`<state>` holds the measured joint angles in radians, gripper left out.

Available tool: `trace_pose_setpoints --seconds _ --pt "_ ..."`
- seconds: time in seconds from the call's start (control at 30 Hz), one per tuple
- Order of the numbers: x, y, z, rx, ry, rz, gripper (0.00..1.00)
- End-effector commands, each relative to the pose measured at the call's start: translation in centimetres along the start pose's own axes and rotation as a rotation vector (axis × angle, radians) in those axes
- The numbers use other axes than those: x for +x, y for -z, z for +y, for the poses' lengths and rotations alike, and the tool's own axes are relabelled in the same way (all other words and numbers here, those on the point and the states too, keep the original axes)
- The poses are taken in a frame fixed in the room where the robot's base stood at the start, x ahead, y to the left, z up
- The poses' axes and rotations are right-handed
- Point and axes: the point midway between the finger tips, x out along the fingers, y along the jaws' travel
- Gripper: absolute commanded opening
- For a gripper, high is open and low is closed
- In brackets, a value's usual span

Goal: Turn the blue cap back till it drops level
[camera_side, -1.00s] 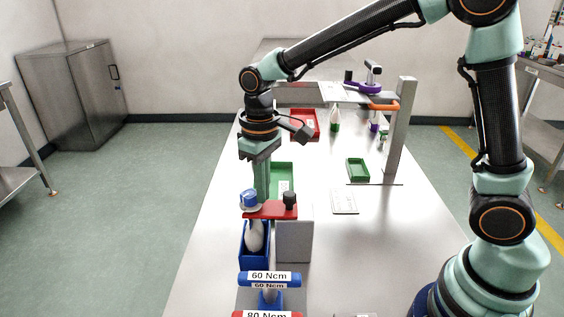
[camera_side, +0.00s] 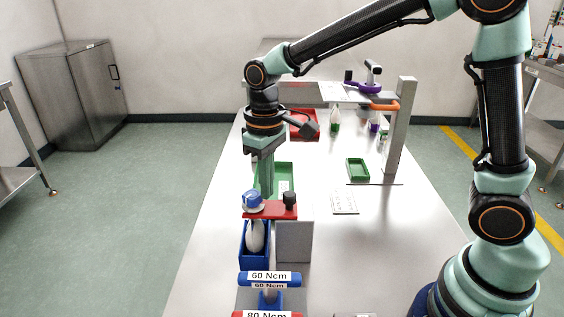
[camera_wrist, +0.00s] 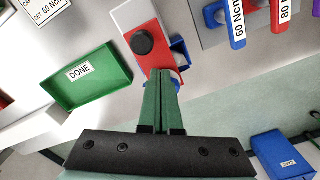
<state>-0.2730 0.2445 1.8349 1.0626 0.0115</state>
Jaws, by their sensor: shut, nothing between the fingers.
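The blue cap (camera_side: 251,198) sits over a white collar at the left end of a red plate (camera_side: 272,211) in the side view. In the wrist view, only a blue edge of the cap (camera_wrist: 178,83) shows beside the fingers, which hide most of it. My gripper (camera_side: 264,193) points down, its green fingers shut with nothing between them. In the side view the fingers stand behind and just right of the cap. I cannot tell whether they touch it. A white bottle (camera_side: 255,237) stands below the cap in a blue holder (camera_side: 246,256).
A black knob (camera_side: 290,199) stands on the red plate's right end, above a grey block (camera_side: 294,242). A green DONE tray (camera_wrist: 88,78) lies nearby. Drivers labelled 60 Ncm (camera_side: 269,278) and 80 Ncm (camera_side: 268,314) are in front. A post (camera_side: 400,130) stands at right.

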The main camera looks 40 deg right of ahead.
Motion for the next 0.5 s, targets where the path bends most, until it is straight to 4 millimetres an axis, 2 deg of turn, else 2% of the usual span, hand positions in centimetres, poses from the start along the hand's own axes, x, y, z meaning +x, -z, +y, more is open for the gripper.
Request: trace_pose_setpoints --seconds 0.3,0.5 --pt "-3.6 0.1 0.0 0.000 0.000 0.004 0.00" --pt "-5.0 0.0 0.0 0.000 0.000 0.002 0.00"
